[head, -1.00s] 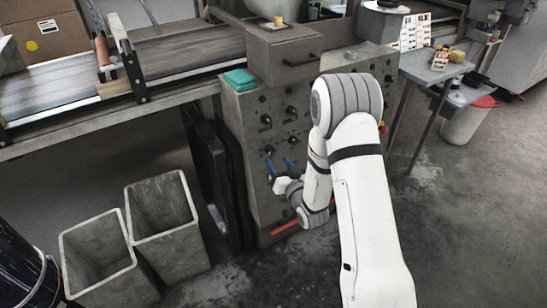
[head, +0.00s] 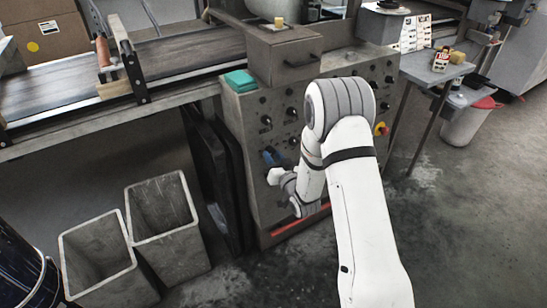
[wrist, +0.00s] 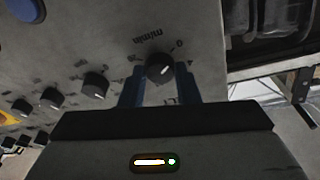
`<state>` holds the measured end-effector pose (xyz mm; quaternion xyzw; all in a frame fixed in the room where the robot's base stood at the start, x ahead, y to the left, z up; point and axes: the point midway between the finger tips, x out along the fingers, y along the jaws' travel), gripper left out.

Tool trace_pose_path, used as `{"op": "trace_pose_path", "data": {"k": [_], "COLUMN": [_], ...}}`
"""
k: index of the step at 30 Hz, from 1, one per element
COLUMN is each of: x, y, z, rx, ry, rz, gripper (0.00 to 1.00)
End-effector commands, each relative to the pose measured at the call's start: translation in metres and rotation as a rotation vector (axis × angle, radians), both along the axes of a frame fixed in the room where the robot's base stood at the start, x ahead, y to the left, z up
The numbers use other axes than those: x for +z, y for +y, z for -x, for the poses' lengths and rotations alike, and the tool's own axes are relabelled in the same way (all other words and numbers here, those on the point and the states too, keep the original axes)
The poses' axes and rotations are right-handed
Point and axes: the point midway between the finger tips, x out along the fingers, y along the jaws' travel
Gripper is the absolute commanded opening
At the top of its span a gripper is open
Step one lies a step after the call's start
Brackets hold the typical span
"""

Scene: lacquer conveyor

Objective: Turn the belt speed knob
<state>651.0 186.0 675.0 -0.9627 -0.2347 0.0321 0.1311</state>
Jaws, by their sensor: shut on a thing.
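The belt speed knob (wrist: 160,68) is a round black dial with a white pointer mark, on the grey control panel (head: 252,190). In the wrist view, "m/min" and scale figures are printed around it. My gripper (wrist: 160,84) has its two blue fingers on either side of this knob and is shut on it. In the head view, my gripper (head: 272,158) is against the left part of the panel front, and its fingers hide the knob there.
Several other black knobs (wrist: 96,86) sit in a row beside it in the wrist view. A drawer box (head: 285,58) and a green cloth (head: 240,80) are on top of the panel. Two grey bins (head: 160,215) stand on the floor at left.

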Motion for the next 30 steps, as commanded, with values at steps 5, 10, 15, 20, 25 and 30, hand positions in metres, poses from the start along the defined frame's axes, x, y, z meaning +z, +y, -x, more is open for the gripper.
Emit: {"op": "trace_pose_path", "data": {"k": [5, 10, 15, 20, 25, 30], "x": [0.0001, 0.0, -0.0003, -0.0008, -0.0003, 0.001], "y": [0.0001, 0.0008, 0.001, 0.0016, 0.002, 0.0027], "z": [0.0002, 0.0002, 0.0004, 0.0006, 0.0006, 0.0009], "rx": [0.001, 0.0, -0.007, -0.022, -0.048, -0.077], "ry": [0.0, 0.004, 0.027, 0.075, 0.152, 0.241], "rz": [0.0, -0.006, -0.04, -0.113, -0.228, -0.359], "gripper": [0.07, 0.06, 0.06, 0.06, 0.06, 0.06]}}
